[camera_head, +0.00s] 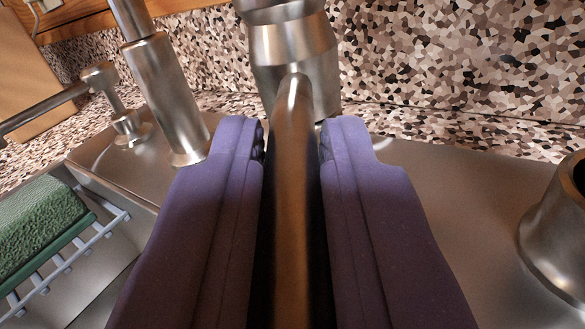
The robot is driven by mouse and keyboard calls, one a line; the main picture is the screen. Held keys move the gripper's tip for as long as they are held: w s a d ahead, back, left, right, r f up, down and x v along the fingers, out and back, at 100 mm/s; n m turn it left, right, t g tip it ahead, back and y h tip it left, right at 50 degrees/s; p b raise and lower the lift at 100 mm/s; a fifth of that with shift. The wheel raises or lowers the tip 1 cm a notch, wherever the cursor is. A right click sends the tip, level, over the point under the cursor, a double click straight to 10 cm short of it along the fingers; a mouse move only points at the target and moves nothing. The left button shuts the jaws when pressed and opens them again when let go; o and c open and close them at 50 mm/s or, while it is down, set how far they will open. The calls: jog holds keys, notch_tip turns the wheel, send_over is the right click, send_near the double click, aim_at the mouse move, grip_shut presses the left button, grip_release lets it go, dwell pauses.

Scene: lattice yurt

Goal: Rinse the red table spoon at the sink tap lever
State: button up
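My gripper (292,140) has two purple fingers spread apart, reaching forward over the steel sink top. A round brownish metal bar (294,190) runs between the fingers, with narrow dark gaps on both sides. It joins a thick steel tap body (292,50) just beyond the fingertips. The bar looks like the tap lever, but I cannot tell for certain. Whether the bar touches a finger lower down is unclear. The red table spoon is not in view.
A steel post (165,95) and a smaller fitting with a sideways arm (100,75) stand at left. A green sponge (38,225) sits on a wire rack (75,262) at lower left. A steel vessel (560,235) is at right. A mosaic wall (450,60) closes the back.

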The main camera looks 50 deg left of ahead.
grip_shut()
jog(key=shift+r+p, duration=0.45)
jog(key=shift+p, duration=0.45)
jog(key=shift+r+g+h+p, duration=0.2)
jog(key=shift+g+h+p, duration=0.25)
jog(key=shift+p, duration=0.5)
jog(key=shift+f, duration=0.2)
jog(key=o, duration=0.6)
grip_release()
jog(key=shift+c, duration=0.2)
